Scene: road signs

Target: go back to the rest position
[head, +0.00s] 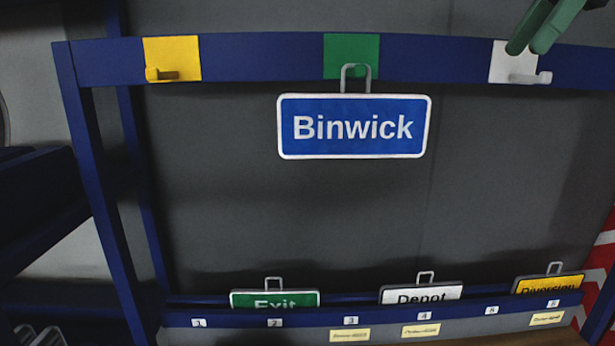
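My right gripper (528,48) shows at the top right, with two green fingers just above and in front of the white hook plate (503,58). Its fingertips look slightly apart, with nothing seen between them. My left gripper is not in view. The blue Binwick sign (354,140) hangs level from the hook on the green plate (366,48) at the middle of the blue top rail (262,55). It is clear of the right gripper.
The yellow plate with a hook (172,58) and the white hook are empty. The Exit (302,299), Depot (450,293) and Diversion (566,284) signs stand in the numbered lower rack (236,318). Blue posts (95,180) stand at left. A red and white striped board (599,258) is at right.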

